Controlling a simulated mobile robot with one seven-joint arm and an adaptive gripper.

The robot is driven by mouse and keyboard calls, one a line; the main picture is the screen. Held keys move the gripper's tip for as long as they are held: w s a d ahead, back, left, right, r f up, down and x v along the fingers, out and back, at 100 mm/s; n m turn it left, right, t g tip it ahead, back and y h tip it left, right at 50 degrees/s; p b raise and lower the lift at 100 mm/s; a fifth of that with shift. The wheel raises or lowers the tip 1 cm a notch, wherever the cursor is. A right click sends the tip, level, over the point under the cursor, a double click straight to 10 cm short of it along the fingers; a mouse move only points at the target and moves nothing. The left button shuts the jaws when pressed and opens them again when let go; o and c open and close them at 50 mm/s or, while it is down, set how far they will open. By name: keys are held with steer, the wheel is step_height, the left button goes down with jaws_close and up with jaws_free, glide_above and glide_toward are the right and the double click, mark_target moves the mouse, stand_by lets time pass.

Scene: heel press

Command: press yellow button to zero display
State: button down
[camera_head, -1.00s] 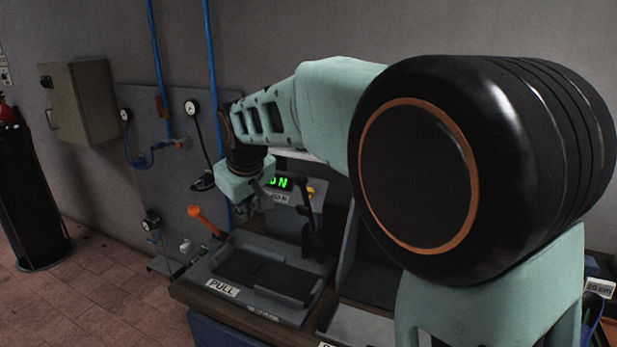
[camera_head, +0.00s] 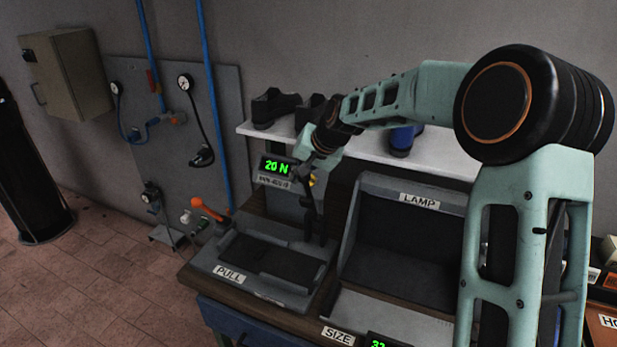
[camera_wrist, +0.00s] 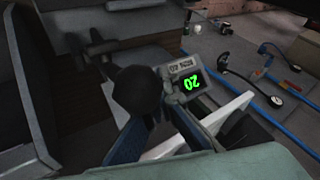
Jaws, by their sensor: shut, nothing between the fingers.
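The green display (camera_head: 277,166) reads "20 N" on the box at the back of the PULL station. The yellow button (camera_head: 312,180) shows as a small patch at that box's right side, partly hidden by my gripper and the lever. My gripper (camera_head: 305,175) is shut and empty, close in front of the button; I cannot tell whether it touches it. In the wrist view the display (camera_wrist: 190,82) shows upside down, reading "20". A dark round knob (camera_wrist: 138,92) stands close at the fingers there, and the button is not visible.
The upright dark lever (camera_head: 308,212) stands just below my gripper. The PULL base (camera_head: 229,273) lies in front, the LAMP box (camera_head: 420,200) to the right. A white shelf (camera_head: 440,166) with shoes runs behind my arm. An orange-handled valve (camera_head: 207,208) is at the left.

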steer(key=shift+s, duration=0.1)
steer(key=shift+d, duration=0.1)
stand_by(0.3)
steer(key=w+d+f, duration=0.2)
steer(key=w+f, duration=0.3)
steer(key=w, duration=0.1)
steer(key=shift+w+d+f, duration=0.15)
steer(key=shift+w+d, duration=0.05)
steer(key=shift+w, duration=0.15)
steer(key=shift+f, duration=0.1)
stand_by(1.3)
steer(key=shift+w+d+f, duration=0.1)
steer(key=shift+w+f, duration=0.05)
steer(key=shift+w, duration=0.2)
steer(key=shift+w+d+f+b, duration=0.15)
steer(key=shift+w+f+b, duration=0.15)
steer(key=shift+w+b, duration=0.1)
stand_by(1.0)
steer(key=shift+s, duration=0.1)
steer(key=shift+s+a+r, duration=0.25)
steer(key=shift+s+r, duration=0.25)
steer(key=shift+s, duration=0.1)
